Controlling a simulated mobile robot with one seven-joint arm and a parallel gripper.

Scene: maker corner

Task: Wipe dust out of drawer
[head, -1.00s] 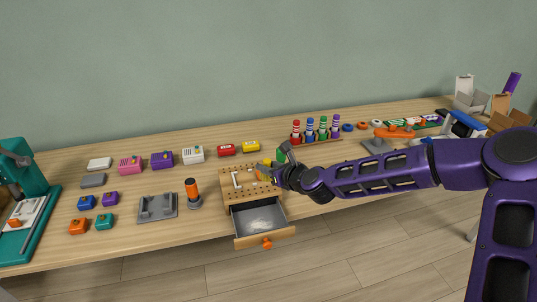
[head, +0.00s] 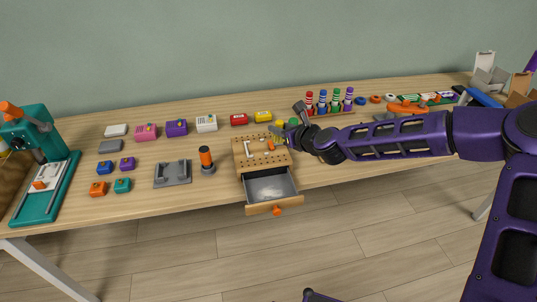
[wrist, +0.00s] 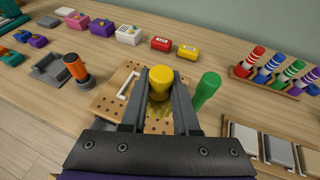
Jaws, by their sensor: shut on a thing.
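The drawer (head: 272,187) is pulled open from the front of a wooden box with a pegboard top (head: 248,163). Its grey floor shows paler, dust-like patches, and an orange knob (head: 277,209) is on its front. My gripper (head: 277,132) is above the back right of the pegboard, clear of the drawer. In the wrist view its fingers are shut on a yellow-topped tool (wrist: 160,80). The tool's lower end is mostly hidden, so I cannot tell whether it touches the board.
A green handle (wrist: 207,88) stands just right of my gripper. A white handle (wrist: 128,84) lies on the pegboard. An orange-handled tool (head: 206,158) and a grey holder (head: 173,174) are left of the box. A marker rack (head: 330,111) stands behind right.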

